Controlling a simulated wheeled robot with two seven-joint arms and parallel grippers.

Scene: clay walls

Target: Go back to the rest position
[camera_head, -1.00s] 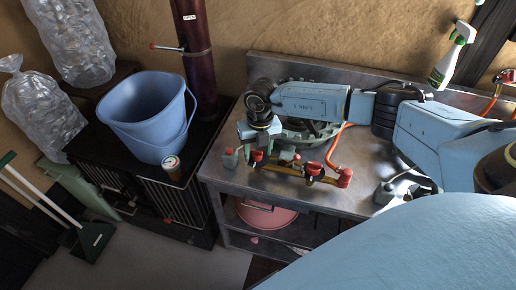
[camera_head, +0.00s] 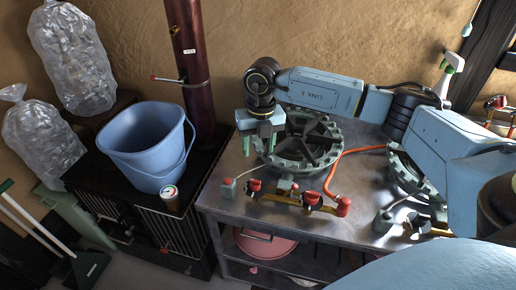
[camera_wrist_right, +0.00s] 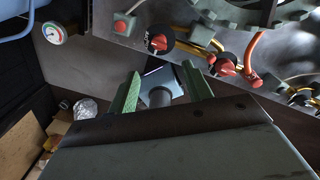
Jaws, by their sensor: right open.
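My right gripper (camera_head: 258,142) hangs from the light-blue right arm, pointing down above the left part of the metal table (camera_head: 230,192). It is open, and nothing shows between its fingers. In the right wrist view the two green fingers (camera_wrist_right: 160,92) are spread apart, with a grey flat shape and a dark rod visible between them. A green ring burner (camera_head: 305,165) stands on the table just right of the gripper in the head view. My left gripper is out of view.
Gas valves with red knobs (camera_head: 311,197) and an orange hose (camera_head: 338,165) line the table's front. A second ring burner (camera_head: 402,172) sits under my arm. Left stands a dark stove (camera_head: 95,180) with a blue bucket (camera_head: 145,145). A spray bottle (camera_head: 447,75) stands at the back.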

